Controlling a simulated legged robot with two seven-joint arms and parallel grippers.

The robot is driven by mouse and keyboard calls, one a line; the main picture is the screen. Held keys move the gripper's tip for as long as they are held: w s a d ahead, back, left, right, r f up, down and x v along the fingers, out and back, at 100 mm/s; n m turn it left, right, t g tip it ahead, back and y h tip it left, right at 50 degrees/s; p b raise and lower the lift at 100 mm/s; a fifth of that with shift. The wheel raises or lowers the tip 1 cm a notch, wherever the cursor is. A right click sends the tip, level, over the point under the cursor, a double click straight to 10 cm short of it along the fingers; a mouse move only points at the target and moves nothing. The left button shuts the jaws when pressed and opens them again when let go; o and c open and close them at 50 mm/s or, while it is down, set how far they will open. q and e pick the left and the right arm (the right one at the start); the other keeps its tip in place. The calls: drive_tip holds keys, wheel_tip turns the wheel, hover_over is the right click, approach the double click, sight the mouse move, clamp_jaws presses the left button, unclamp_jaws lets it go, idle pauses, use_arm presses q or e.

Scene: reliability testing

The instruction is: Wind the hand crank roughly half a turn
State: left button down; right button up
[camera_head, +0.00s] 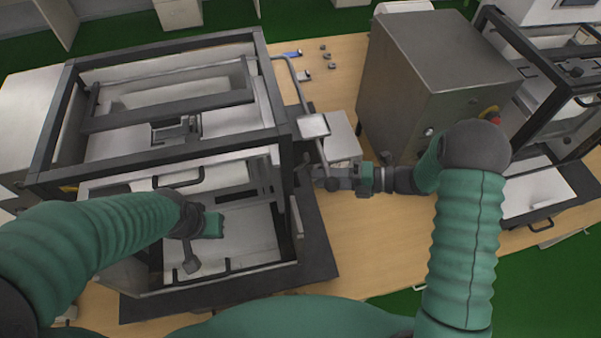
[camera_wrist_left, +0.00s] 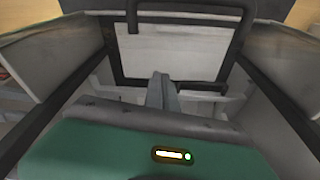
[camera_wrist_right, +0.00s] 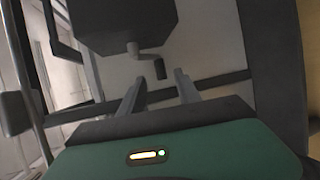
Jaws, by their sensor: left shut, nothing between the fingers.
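The hand crank (camera_wrist_right: 150,62) shows in the right wrist view as a small grey arm with a dark knob. It comes out under a dark box (camera_wrist_right: 122,22). My right gripper (camera_wrist_right: 158,88) is open, and the knob stands ahead of the gap between its fingers, apparently not gripped. In the head view my right gripper (camera_head: 308,176) reaches the right side of the framed machine (camera_head: 285,118); the crank is too small to make out there. My left gripper (camera_head: 191,264) is shut and empty over the machine's front bay; it also shows in the left wrist view (camera_wrist_left: 162,78).
A large grey metal box (camera_head: 440,60) stands right of the machine on the wooden table (camera_head: 370,250). A bent pipe (camera_head: 292,80) and a small light box (camera_head: 341,138) are close to my right gripper. Several small parts lie at the back. The front table area is clear.

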use_arm(q)
drive_tip(key=shift+d+r+p, duration=0.3)
drive_tip(key=shift+r+p, duration=0.05)
drive_tip(key=shift+r, duration=0.2)
drive_tip(key=shift+d+r+p, duration=0.25)
drive_tip(key=shift+r+p, duration=0.05)
drive_tip(key=shift+r, duration=0.2)
use_arm(e)
drive_tip(key=x, duration=0.5)
drive_tip(key=shift+w+a+f, duration=0.1)
drive_tip(key=shift+f, duration=0.05)
use_arm(q)
drive_tip(key=shift+a, duration=0.1)
use_arm(e)
drive_tip(key=shift+a, duration=0.1)
drive_tip(key=shift+c, duration=0.8)
drive_tip(key=shift+a, duration=0.15)
clamp_jaws()
use_arm(q)
drive_tip(key=shift+a, duration=0.2)
drive_tip(key=shift+f, duration=0.2)
